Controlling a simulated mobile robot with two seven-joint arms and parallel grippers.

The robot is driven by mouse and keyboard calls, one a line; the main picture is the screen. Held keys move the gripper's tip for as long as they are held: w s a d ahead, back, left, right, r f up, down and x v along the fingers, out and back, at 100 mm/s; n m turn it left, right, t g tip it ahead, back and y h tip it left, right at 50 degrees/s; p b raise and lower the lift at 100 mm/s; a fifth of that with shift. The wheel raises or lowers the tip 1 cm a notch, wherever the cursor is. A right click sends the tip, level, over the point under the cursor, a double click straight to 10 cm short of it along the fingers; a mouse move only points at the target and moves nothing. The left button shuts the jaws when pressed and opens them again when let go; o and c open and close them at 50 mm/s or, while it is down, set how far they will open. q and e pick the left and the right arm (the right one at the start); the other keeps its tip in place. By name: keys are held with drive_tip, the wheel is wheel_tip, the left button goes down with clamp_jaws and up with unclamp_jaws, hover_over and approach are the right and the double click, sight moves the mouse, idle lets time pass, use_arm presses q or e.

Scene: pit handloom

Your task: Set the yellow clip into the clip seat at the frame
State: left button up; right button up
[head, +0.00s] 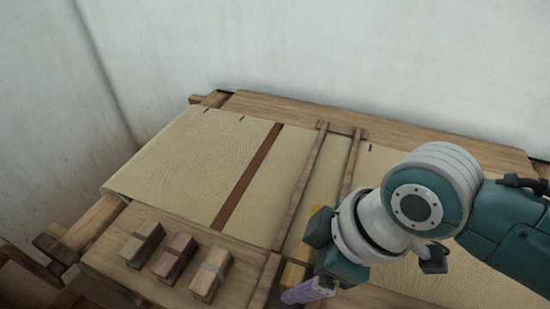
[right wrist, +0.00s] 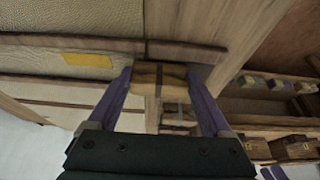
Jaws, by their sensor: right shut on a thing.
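My right gripper (head: 305,291) is low in the head view, over the front edge of the loom; its wrist hides part of it. In the right wrist view its two purple fingers (right wrist: 161,82) are shut on the yellow clip (right wrist: 160,70), a short yellow-brown block lying across between the fingertips. A wooden frame bar (right wrist: 95,43) runs just beyond the clip; I cannot tell whether they touch. A flat yellow patch (right wrist: 88,61) lies left of the clip, by that bar. I cannot make out the clip seat for sure. Purple tips at the lower right may be my left gripper.
Three banded wooden blocks, brown-grey (head: 142,244), reddish (head: 173,256) and tan (head: 211,274), stand on the front left board (head: 115,265). Woven cloth (head: 190,160) with a brown stripe (head: 247,177) covers the loom. Two upright-looking wooden bars (head: 302,187) cross it. Walls stand behind and left.

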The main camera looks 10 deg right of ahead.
drive_tip(key=shift+f, duration=0.1)
drive_tip(key=o, duration=1.1)
